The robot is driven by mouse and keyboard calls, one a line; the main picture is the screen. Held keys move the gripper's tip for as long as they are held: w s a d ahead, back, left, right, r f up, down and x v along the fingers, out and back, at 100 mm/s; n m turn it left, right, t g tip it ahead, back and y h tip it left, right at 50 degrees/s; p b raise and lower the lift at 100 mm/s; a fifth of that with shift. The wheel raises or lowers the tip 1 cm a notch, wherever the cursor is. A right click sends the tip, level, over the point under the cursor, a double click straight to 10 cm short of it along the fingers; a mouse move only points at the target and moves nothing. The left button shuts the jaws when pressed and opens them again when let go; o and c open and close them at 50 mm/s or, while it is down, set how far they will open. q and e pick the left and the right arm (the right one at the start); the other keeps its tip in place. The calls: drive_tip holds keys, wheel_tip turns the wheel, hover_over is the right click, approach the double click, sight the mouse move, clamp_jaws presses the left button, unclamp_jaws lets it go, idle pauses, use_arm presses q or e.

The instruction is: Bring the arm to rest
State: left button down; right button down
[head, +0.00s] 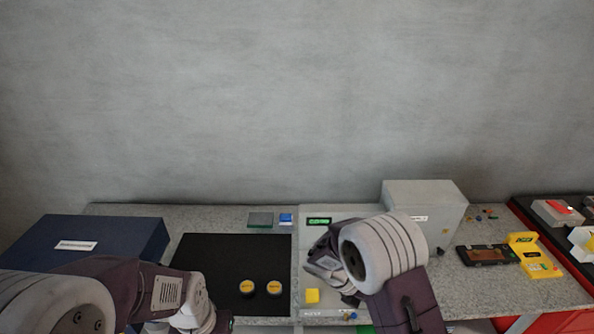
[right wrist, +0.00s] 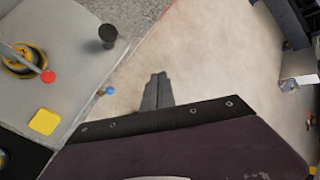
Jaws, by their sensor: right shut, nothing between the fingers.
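My right arm bends over the middle of the bench in the head view, and its wrist hides part of the grey panel (head: 325,313). In the right wrist view my right gripper (right wrist: 158,92) is shut with its fingertips together and nothing between them. It points over bare beige floor, beside the panel's edge. The panel also shows in that view (right wrist: 75,85), with a yellow square (right wrist: 45,122), a black knob (right wrist: 107,35) and a yellow ring with a red knob (right wrist: 24,62). My left arm comes in at the lower left; its fingers are not visible.
A black mat (head: 215,262) holds two yellow-topped round pieces (head: 246,287). A dark blue box (head: 95,240) stands left, a grey cabinet (head: 425,200) behind my right arm. A yellow device (head: 535,262) and a red-edged tray (head: 540,222) lie right. The wall behind is bare.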

drive_tip(key=s+d+r+m+y+b, duration=0.25)
drive_tip(key=s+m+y, duration=0.25)
drive_tip(key=s+m, duration=0.65)
drive_tip(key=a+m+y, duration=0.1)
drive_tip(key=a+m, duration=0.1)
drive_tip(key=m, duration=0.3)
drive_tip(key=a+m+y, duration=0.1)
drive_tip(key=m, duration=0.5)
drive_tip(key=a+f+m+t+y, duration=0.1)
drive_tip(key=a+m, duration=0.1)
drive_tip(key=m, duration=0.4)
drive_tip(key=shift+s+a+p, duration=0.3)
drive_tip(key=shift+s+p, duration=0.05)
drive_tip(key=shift+p, duration=0.05)
